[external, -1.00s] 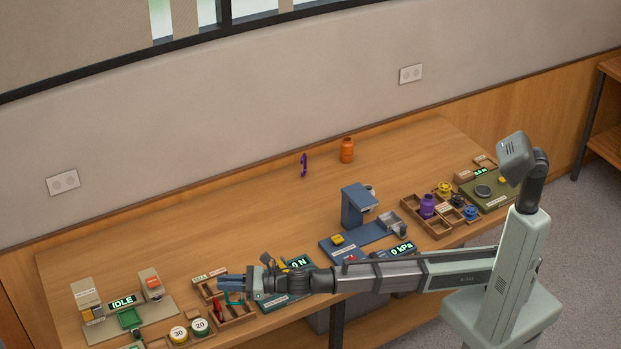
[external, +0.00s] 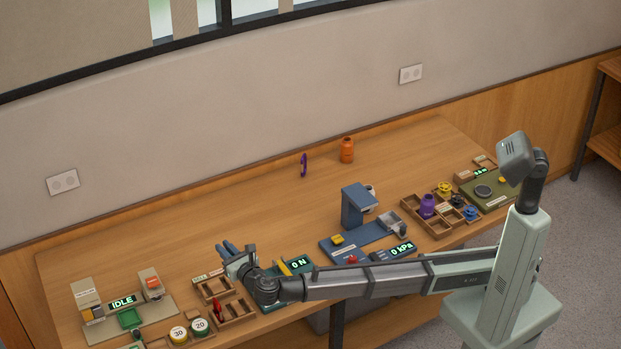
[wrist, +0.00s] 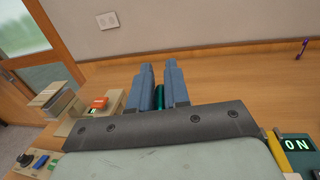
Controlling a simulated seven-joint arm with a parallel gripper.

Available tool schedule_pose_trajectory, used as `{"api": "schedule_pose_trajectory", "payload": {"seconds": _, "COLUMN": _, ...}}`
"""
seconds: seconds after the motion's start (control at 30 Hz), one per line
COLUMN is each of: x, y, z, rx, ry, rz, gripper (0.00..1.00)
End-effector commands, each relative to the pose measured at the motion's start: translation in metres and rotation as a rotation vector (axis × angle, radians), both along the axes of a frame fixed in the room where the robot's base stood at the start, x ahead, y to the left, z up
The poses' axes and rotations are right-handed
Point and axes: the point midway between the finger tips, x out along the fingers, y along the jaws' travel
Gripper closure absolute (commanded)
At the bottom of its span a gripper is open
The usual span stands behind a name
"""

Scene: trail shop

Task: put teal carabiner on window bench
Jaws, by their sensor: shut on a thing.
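My gripper (external: 231,250) is above the left part of the wooden bench (external: 215,206), near the carabiner tray. In the wrist view my gripper (wrist: 158,88) is shut on the teal carabiner (wrist: 160,97), and only a dark green strip of it shows between the blue fingers. The carabiner is hidden by the gripper in the external view. A purple carabiner (external: 303,165) stands on the back of the bench, and it also shows in the wrist view (wrist: 301,48).
A wooden tray (external: 238,312) with a red carabiner (external: 218,308) lies below my gripper. A device reading IDLE (external: 122,302) is at the left, and a 0 N gauge (external: 299,263) is at the right. An orange bottle (external: 347,150) stands at the back.

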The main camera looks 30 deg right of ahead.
Motion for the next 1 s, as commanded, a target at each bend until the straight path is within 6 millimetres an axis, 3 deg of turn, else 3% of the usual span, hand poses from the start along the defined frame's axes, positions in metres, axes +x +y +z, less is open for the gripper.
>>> {"api": "schedule_pose_trajectory", "payload": {"seconds": 0.23, "x": 0.002, "y": -0.026, "z": 0.002, "rx": -0.002, "ry": 0.001, "rz": -0.131, "gripper": 1.00}}
{"api": "schedule_pose_trajectory", "payload": {"seconds": 0.67, "x": 0.002, "y": -0.030, "z": 0.000, "rx": -0.002, "ry": 0.002, "rz": -0.147, "gripper": 1.00}}
{"api": "schedule_pose_trajectory", "payload": {"seconds": 0.77, "x": 0.002, "y": -0.030, "z": -0.009, "rx": -0.003, "ry": 0.002, "rz": -0.147, "gripper": 1.00}}
{"api": "schedule_pose_trajectory", "payload": {"seconds": 1.0, "x": 0.002, "y": -0.030, "z": -0.057, "rx": -0.006, "ry": 0.002, "rz": -0.146, "gripper": 1.00}}
